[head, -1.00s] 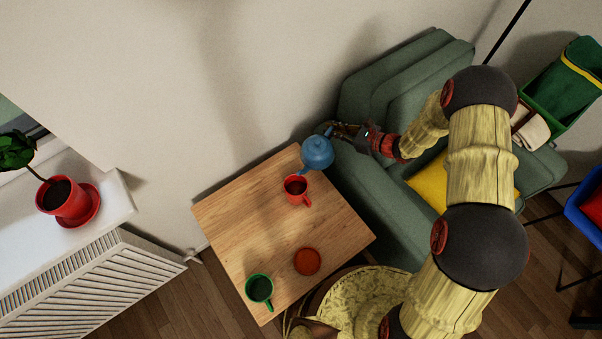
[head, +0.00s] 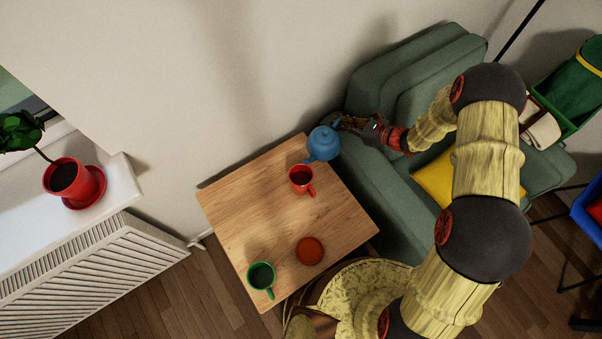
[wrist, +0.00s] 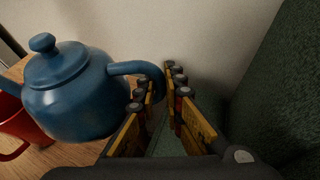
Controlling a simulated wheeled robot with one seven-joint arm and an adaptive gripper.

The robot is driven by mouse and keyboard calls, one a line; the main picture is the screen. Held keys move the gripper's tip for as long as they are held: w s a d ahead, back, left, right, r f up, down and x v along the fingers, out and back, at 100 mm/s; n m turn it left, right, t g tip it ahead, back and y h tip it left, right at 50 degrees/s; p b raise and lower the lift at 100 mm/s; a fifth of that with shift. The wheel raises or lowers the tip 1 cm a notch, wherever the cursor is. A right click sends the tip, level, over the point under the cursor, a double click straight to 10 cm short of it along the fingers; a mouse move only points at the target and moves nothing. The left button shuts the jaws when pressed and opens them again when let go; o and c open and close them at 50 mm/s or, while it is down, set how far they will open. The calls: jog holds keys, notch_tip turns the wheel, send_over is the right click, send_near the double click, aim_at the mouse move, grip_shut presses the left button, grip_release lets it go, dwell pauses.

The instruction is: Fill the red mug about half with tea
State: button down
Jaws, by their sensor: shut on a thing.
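The blue teapot (head: 322,144) is held up beside the far corner of the wooden table, its spout on the side of the red mug. My gripper (head: 347,124) is shut on the teapot's handle. In the wrist view the teapot (wrist: 70,98) looks close to upright with its lid on, and the handle lies between my fingertips (wrist: 160,85). The red mug (head: 311,190) stands upright on the table just below the spout in the head view. Its inside looks dark red; the tea level cannot be told. Part of the mug (wrist: 14,132) shows behind the teapot in the wrist view.
A green armchair (head: 405,195) with a yellow cushion (head: 433,182) stands close on the right. The wall is behind. A potted plant (head: 70,178) sits on the sill at left.

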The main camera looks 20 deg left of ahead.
jog(key=shift+r+p, duration=1.55)
jog(key=shift+r, duration=1.05)
